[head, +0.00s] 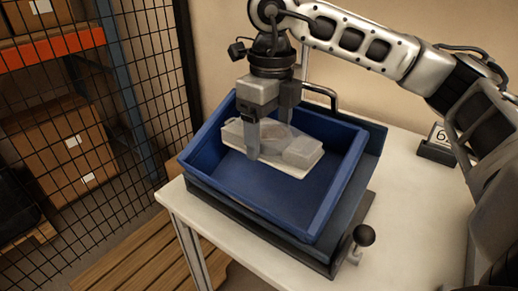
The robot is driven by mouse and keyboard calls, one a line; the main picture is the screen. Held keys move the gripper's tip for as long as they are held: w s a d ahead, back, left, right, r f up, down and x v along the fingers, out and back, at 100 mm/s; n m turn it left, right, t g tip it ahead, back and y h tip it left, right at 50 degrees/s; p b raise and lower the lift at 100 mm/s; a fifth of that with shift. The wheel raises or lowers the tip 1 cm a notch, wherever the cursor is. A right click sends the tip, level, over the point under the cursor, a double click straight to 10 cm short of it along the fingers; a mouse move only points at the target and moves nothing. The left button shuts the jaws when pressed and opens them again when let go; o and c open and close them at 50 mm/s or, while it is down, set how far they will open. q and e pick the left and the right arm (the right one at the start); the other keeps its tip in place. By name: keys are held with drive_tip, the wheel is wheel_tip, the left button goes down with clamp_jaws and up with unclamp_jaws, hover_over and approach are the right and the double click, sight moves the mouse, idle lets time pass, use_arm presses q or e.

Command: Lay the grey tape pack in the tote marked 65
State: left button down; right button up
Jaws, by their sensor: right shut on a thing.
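The grey tape pack (301,153), a pale flat piece with raised blocks at its ends, is inside the blue tote (250,207). My right gripper (268,138) reaches down into the tote from above and is shut on the middle of the pack. The fingers hide part of the pack. I cannot tell whether its underside touches the tote floor. The tote sits tilted on a dark stand. My left gripper is out of view.
The stand (270,248) is on a white table (415,205) and has a black knob (363,235) at its front right corner. The tote walls rise around my gripper. A black mesh fence (150,90) and shelves with boxes are at the left. A wooden pallet (125,245) lies below.

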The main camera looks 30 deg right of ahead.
drive_tip(key=w+f, duration=0.3)
drive_tip(key=shift+f, duration=0.3)
drive_tip(key=f, duration=0.1)
drive_tip(key=f+p, duration=0.1)
drive_tip(key=f, duration=0.1)
drive_tip(key=shift+w+f, duration=0.3)
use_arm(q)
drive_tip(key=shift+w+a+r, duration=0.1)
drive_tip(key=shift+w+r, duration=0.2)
use_arm(e)
drive_tip(key=shift+f, duration=0.1)
drive_tip(key=shift+f, duration=0.3)
drive_tip(key=shift+f+b, duration=0.3)
drive_tip(key=shift+b, duration=0.15)
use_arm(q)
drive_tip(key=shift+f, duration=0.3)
use_arm(e)
drive_tip(key=o, duration=0.8)
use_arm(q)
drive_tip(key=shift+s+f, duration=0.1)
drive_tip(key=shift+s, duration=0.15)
